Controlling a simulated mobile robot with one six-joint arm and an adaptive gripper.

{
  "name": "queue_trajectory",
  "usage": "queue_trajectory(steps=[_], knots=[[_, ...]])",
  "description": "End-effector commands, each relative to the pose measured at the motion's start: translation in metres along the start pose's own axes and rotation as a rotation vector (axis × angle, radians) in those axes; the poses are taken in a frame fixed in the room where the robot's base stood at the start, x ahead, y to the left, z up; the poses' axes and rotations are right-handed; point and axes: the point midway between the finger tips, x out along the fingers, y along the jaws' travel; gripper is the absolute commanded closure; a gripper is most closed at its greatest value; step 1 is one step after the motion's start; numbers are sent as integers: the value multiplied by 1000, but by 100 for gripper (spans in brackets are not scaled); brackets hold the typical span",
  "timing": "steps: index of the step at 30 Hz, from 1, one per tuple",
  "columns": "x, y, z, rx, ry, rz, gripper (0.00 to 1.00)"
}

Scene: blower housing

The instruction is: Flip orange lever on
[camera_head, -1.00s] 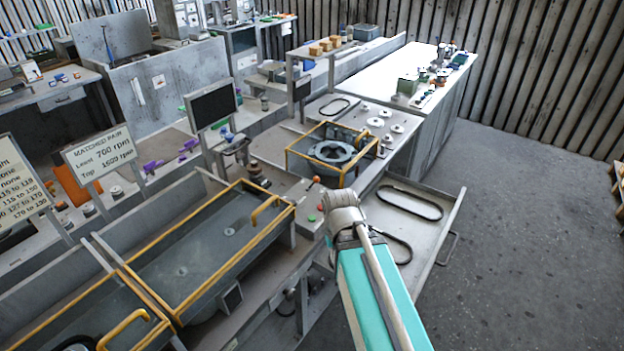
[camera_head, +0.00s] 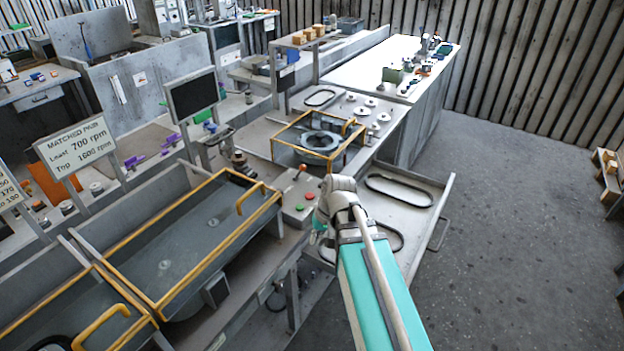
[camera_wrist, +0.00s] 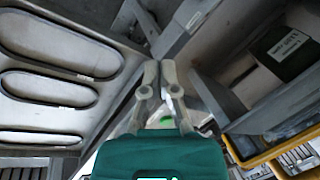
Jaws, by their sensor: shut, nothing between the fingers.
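The orange lever (camera_head: 301,171) sticks up from a grey control box (camera_head: 297,205) with a red and a green button. It leans up to the right in the head view. In the head view my wrist is just right of the control box, and the fingertips are hidden or too small to make out. I cannot pick out the lever in the wrist view.
A yellow-framed clear cover (camera_head: 320,141) stands behind the box, and a long yellow-railed trough (camera_head: 190,240) lies to its left. An open drawer (camera_head: 428,205) with black belts is at the right. The floor beyond it is clear.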

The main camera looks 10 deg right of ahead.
Motion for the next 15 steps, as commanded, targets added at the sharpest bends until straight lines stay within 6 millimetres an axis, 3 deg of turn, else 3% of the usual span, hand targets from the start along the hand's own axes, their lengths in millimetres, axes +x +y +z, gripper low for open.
queue_trajectory(steps=[1,3,15], knots=[[13,3,-10,10,8,-42,100],[19,3,-20,24,20,-100,100],[41,10,-79,100,101,-434,100]])
